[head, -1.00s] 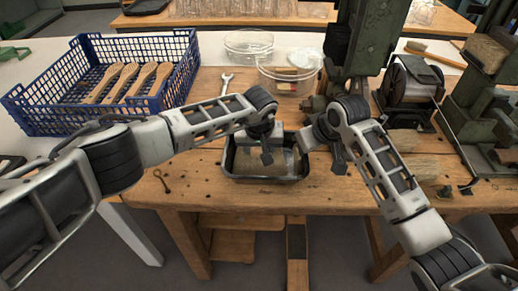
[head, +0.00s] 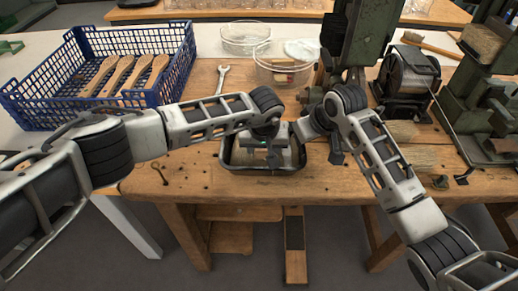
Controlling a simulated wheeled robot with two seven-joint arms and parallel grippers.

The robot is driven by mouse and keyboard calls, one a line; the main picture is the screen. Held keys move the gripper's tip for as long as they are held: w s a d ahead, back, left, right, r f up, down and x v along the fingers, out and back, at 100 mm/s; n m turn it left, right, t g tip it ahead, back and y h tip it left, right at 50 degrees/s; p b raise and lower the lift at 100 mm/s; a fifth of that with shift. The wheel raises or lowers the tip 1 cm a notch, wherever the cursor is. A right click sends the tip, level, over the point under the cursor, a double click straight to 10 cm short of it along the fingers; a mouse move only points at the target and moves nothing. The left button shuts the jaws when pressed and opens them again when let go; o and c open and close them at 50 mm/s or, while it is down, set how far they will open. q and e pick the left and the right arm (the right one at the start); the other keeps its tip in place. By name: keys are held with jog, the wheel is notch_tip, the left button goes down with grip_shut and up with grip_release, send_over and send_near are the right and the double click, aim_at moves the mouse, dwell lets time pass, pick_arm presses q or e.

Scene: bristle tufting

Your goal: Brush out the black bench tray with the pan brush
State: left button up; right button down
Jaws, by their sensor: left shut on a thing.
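The black bench tray (head: 228,166) sits near the front edge of the wooden bench, with its right end partly behind my right arm. My left gripper (head: 270,156) points down inside the tray, near its middle. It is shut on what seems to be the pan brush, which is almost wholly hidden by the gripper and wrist.
A blue crate (head: 150,98) with several wooden brush handles stands at the back left. Two clear tubs (head: 284,78) and a wrench (head: 221,76) lie behind the tray. Green machines (head: 362,42) stand behind and to the right. Bristle bundles (head: 416,160) lie on the right.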

pick_arm(q)
jog(key=shift+w, duration=1.45)
pick_arm(e)
jog(key=shift+f, duration=0.1)
pick_arm(q)
jog(key=shift+w+a+r, duration=0.1)
jog(key=shift+w, duration=0.05)
jog(key=shift+s, duration=1.8)
jog(key=shift+s+d, duration=0.1)
jog(key=shift+d, duration=1.15)
pick_arm(e)
jog(key=shift+a, duration=0.2)
pick_arm(q)
jog(key=shift+w, duration=0.6)
jog(key=shift+c, duration=0.3)
pick_arm(e)
jog(key=shift+s+a+f, duration=0.1)
jog(key=shift+s, duration=0.05)
pick_arm(q)
jog(key=shift+w, duration=0.85)
pick_arm(e)
jog(key=shift+f, duration=0.1)
pick_arm(q)
jog(key=shift+w, duration=0.45)
pick_arm(e)
jog(key=shift+d, duration=0.2)
pick_arm(q)
jog(key=shift+a, duration=0.15)
